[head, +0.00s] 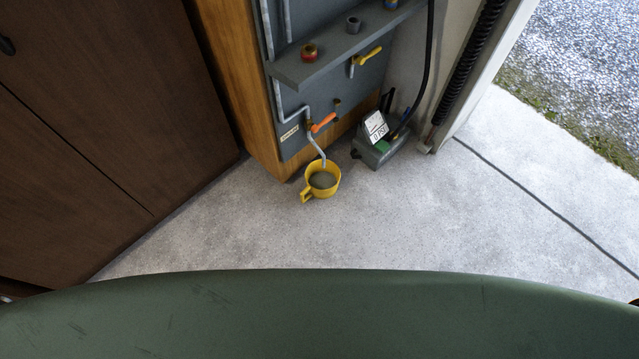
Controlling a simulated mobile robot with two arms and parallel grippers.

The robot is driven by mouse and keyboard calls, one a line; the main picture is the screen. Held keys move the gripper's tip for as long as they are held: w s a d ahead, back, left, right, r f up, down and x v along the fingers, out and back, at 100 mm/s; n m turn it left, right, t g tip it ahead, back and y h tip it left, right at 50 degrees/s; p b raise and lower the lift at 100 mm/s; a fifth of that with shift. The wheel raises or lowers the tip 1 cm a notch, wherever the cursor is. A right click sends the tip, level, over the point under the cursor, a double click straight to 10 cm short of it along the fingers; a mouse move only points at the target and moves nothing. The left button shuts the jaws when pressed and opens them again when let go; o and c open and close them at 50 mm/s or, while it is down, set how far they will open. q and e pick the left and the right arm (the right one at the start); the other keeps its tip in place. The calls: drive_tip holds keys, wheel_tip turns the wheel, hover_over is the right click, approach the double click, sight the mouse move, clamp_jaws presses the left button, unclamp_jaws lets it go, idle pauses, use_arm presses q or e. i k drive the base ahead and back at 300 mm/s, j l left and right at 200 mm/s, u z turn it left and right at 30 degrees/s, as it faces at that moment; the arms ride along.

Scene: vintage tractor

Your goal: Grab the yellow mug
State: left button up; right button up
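The yellow mug (332,189) stands upright on the concrete floor in the head view, a little below the picture's middle top. Its handle points to the lower left. It has grey-brown contents, and a thin grey pipe ends at its far rim. Neither gripper can be made out in this view; only small dark bits show at the lower left and right edges, too little to identify.
A wooden cabinet with a grey panel (295,143), pipes and valves stands right behind the mug. A small grey-green device (378,153) sits to its right. Brown doors (100,130) are at left. A green curved surface (320,315) fills the foreground. Floor to the right is clear.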

sight(322, 184)
drive_tip(key=u, duration=0.35)
drive_tip(key=i+l+u, duration=0.1)
drive_tip(key=l+u, duration=0.2)
drive_tip(key=u, duration=0.15)
drive_tip(key=l+u, duration=0.65)
drive_tip(key=u, duration=0.2)
